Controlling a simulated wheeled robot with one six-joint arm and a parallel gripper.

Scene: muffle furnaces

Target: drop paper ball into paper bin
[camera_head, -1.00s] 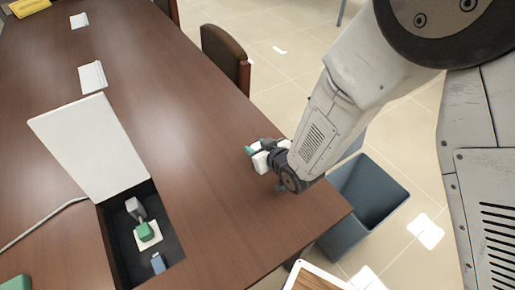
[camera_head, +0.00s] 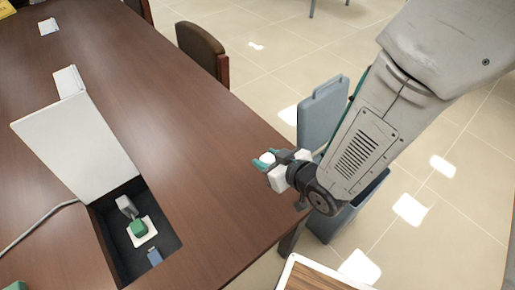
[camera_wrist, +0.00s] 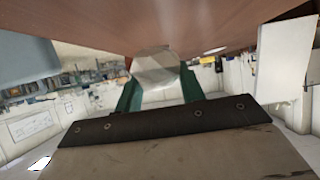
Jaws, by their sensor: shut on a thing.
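The paper ball (camera_head: 267,158) is small and white, held between the teal fingertips of my gripper (camera_head: 265,160) in the head view. In the wrist view, the crumpled pale ball (camera_wrist: 157,68) sits between the two green fingers of my gripper (camera_wrist: 160,90). The gripper is above the right edge of the table. The blue-grey paper bin (camera_head: 338,222) stands on the floor at the right of the table. My arm hides much of the bin and its opening. The gripper is to the left of the bin's visible body.
The brown table (camera_head: 190,150) fills the left, with an open socket box (camera_head: 135,235) and its raised white lid (camera_head: 75,145). A dark chair (camera_head: 203,52) stands at the far edge. A blue-grey upright panel (camera_head: 318,115) rises behind my arm. Tiled floor lies open to the right.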

